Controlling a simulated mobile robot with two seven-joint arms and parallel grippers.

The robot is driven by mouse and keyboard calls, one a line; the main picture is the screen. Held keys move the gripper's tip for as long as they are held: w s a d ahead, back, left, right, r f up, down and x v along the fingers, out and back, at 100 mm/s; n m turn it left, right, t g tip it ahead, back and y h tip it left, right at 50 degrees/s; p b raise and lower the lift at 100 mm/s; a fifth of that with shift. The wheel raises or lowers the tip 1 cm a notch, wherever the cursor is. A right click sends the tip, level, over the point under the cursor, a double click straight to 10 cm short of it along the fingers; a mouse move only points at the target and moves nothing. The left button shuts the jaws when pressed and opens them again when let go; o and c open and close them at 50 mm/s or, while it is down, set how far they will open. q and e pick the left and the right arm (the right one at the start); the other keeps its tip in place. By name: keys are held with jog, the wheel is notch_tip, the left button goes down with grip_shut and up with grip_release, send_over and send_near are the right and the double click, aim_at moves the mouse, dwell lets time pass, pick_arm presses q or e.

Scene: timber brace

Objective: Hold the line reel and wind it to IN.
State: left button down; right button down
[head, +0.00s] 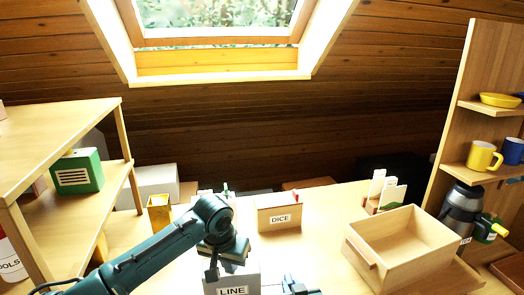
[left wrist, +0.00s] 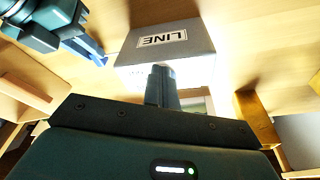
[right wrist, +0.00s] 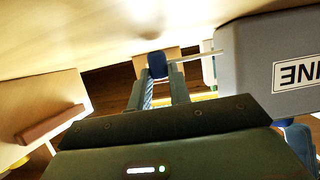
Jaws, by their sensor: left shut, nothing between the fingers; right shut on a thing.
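The line reel (head: 246,277) is a grey box with a LINE label, at the front middle of the table in the head view. It also shows in the left wrist view (left wrist: 190,62) and right wrist view (right wrist: 245,70). My left gripper (head: 212,271) is shut and empty, its fingers (left wrist: 162,72) at the box; I cannot tell whether they touch. A thin rod runs from the box to a dark blue knob (right wrist: 157,62). My right gripper (right wrist: 159,85) is shut on that knob, beside the box. No IN mark is readable.
A DICE box (head: 280,221) stands behind the reel. An open wooden box (head: 366,254) stands to the right, with a card holder (head: 384,196) behind it. A yellow block (head: 159,213) is at the left. Shelves flank the table, the right one near a flask (head: 460,208).

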pick_arm(q)
jog(key=shift+w, duration=0.4)
jog(key=shift+a, duration=0.25)
dwell(0.5)
jog(key=shift+a, duration=0.15)
jog(key=shift+w+a, duration=0.1)
jog(key=shift+a, duration=0.25)
jog(key=shift+w+a, duration=0.15)
dwell(0.5)
jog(key=shift+s+a, duration=0.2)
jog(key=shift+s, duration=0.1)
jog(key=w+v, duration=0.1)
jog(key=v, duration=0.4)
jog(key=shift+d+r, duration=0.15)
jog(key=shift+r, duration=0.4)
